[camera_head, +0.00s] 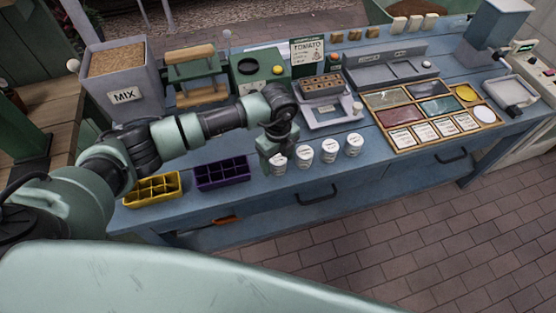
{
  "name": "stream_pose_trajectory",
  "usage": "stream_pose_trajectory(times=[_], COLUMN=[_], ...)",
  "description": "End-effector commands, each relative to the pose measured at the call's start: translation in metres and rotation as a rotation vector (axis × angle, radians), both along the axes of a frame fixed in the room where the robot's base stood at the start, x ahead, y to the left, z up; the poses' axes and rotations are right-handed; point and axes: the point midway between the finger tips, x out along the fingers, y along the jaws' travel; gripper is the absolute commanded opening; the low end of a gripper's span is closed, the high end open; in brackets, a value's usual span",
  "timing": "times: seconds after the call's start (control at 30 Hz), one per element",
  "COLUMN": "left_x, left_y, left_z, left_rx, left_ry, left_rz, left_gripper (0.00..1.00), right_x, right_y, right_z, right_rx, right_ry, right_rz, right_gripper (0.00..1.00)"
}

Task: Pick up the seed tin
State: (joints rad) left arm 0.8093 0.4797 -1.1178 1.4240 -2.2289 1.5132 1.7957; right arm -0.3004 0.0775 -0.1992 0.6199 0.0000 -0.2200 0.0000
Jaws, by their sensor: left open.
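Several small white lidded tins stand in a row near the front edge of the blue bench (380,178); any of them may be the seed tin. The leftmost tin (278,165) is partly hidden by my left gripper (270,152). To its right stand a second tin (303,157), a third tin (329,150) and a last tin (353,146). My left gripper is open and points down at the leftmost tin. I cannot tell whether its fingers touch the tin. My right gripper is not in view.
Left of the tins are a purple cell tray (222,173) and a yellow cell tray (152,190). Behind are a scale-like device (328,112), a green box (258,70) and the MIX bin (122,80). A wooden tray of packets (430,115) lies right.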

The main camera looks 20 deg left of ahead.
Motion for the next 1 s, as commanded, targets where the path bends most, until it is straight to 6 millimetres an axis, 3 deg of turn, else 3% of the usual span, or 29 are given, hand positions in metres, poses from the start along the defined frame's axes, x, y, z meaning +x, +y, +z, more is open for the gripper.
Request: stream_pose_trajectory(times=[0.27,0.5,0.83,1.0], left_x=[0.0,0.0,0.001,0.002], left_y=[0.0,0.0,0.0,-0.001], left_z=[-0.004,-0.003,0.001,0.018], left_rx=[-0.002,-0.002,-0.002,-0.004], left_ry=[-0.001,-0.001,-0.002,-0.004], left_rz=[-0.001,-0.001,-0.001,-0.002], left_gripper=[0.67,0.04,0.04,0.04], right_x=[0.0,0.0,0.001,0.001], right_y=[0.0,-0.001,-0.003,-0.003], right_z=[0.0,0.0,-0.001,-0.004], right_rx=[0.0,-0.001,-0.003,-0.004], right_ry=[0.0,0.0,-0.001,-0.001], right_rz=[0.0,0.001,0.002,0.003], right_gripper=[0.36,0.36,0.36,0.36])
